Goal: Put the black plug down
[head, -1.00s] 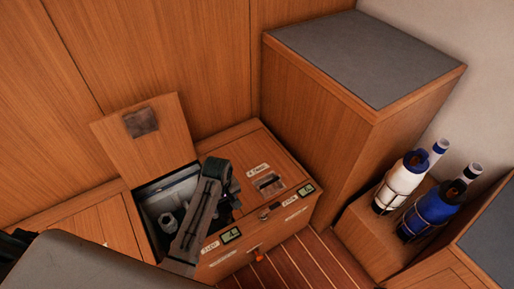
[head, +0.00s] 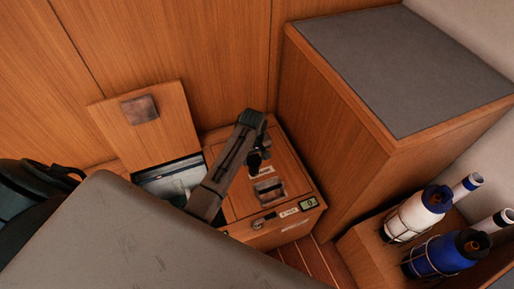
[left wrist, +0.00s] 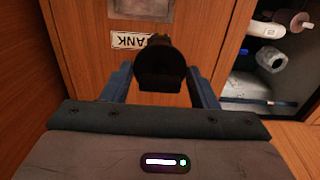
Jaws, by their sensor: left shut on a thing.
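My left gripper (head: 258,158) is above the closed wooden lid (head: 238,197) of the low locker. In the left wrist view the gripper (left wrist: 160,82) is shut on the black plug (left wrist: 160,62), which sits between its two fingers. The plug's round dark end points away from me, over the lid near a white label (left wrist: 127,40) that reads "TANK". In the head view the plug is small, dark and hard to part from the fingers. I cannot tell whether it touches the lid. My right gripper is not in view.
Left of this lid is an open compartment (head: 160,188) with its hatch (head: 148,130) raised. The left wrist view shows white and blue-ended items (left wrist: 270,58) inside. A tall grey-topped cabinet (head: 400,65) stands right. Bottles (head: 418,212) stand in racks at the far right.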

